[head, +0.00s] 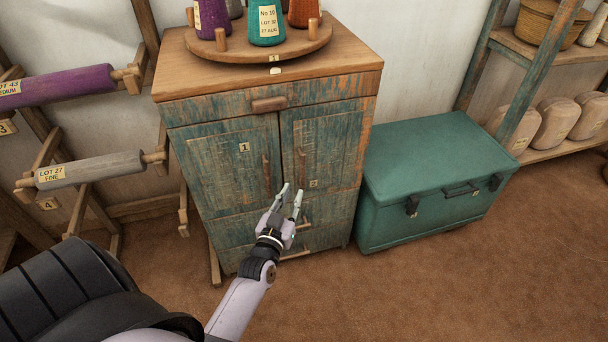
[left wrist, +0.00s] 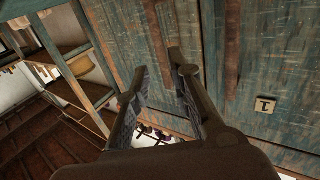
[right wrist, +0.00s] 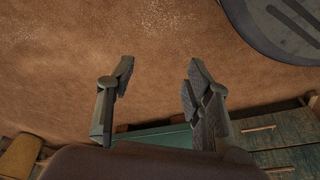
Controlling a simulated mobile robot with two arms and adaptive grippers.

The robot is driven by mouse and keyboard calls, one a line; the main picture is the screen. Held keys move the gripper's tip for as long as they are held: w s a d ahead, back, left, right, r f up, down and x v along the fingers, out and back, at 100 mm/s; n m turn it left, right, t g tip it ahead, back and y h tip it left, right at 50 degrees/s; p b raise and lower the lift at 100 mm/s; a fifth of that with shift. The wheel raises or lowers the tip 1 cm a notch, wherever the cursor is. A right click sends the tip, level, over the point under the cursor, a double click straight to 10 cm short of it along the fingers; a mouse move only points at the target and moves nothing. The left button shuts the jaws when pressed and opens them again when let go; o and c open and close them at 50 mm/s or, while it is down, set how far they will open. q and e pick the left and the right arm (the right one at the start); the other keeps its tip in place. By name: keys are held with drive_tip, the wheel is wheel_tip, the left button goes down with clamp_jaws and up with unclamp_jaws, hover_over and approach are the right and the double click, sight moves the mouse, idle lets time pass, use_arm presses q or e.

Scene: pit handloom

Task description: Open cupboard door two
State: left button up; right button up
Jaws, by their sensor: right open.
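The cupboard (head: 225,240) has two weathered teal doors. Door two (head: 335,140), on the right, lies flat in the front beside door one (head: 222,160). Each has an upright wooden handle, the door two handle (head: 302,163) and the door one handle (head: 267,172). My left gripper (head: 294,188) is at the lower end of the door two handle, its fingers a small gap apart. In the left wrist view its fingers (left wrist: 157,72) reach toward a brown upright bar; contact is unclear. My right gripper (right wrist: 158,80) is open and empty, over the brown floor.
Drawers with a horizontal pull (head: 296,254) lie below the doors. A turntable of yarn cones (head: 267,45) stands on top. A teal chest (head: 415,185) stands close on the cupboard's right, and a yarn rack (head: 85,170) on its left. Floor in front of the chest is clear.

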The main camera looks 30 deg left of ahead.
sight(302, 175)
use_arm(q)
drive_tip(key=b+x, duration=0.1)
drive_tip(key=x, duration=0.8)
drive_tip(key=shift+w+a+f, duration=0.1)
drive_tip(key=shift+w, duration=0.3)
use_arm(e)
drive_tip(key=w+v, duration=0.1)
drive_tip(key=v, duration=0.5)
drive_tip(key=shift+w+r, duration=0.25)
drive_tip(key=shift+w, duration=0.25)
use_arm(q)
clamp_jaws()
